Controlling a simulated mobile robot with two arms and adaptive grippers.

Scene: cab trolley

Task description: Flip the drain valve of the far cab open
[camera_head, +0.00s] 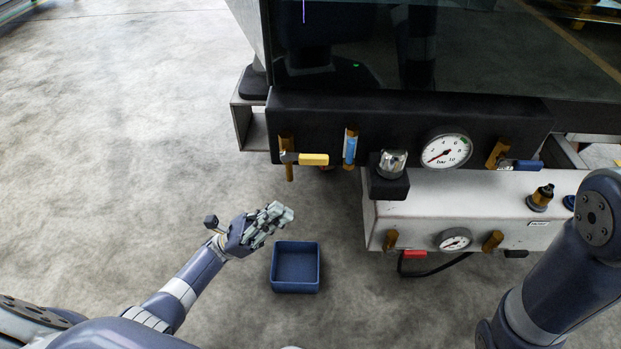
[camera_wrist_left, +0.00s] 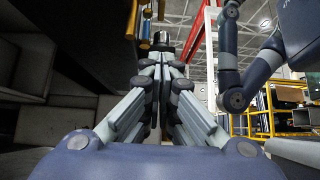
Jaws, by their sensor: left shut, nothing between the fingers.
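Three lever valves show in the head view. A yellow-handled valve (camera_head: 313,159) hangs at the left of the black panel, its lever pointing right and roughly level. A blue-handled valve (camera_head: 525,165) is at the panel's right end. A red handle (camera_head: 414,254) sits under the white box. Which one is the far cab's drain valve I cannot tell. My left gripper (camera_head: 283,213) is shut and empty, apart from and below the yellow-handled valve. In the left wrist view its fingers (camera_wrist_left: 161,62) close together, with brass fittings (camera_wrist_left: 146,22) beyond. My right gripper is out of view.
A blue open bin (camera_head: 296,289) stands on the floor near my left gripper. The panel carries a pressure gauge (camera_head: 447,151), a blue-banded sight tube (camera_head: 350,147) and a silver knob (camera_head: 392,163). A lower gauge (camera_head: 454,239) is on the white box. Floor at left is clear.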

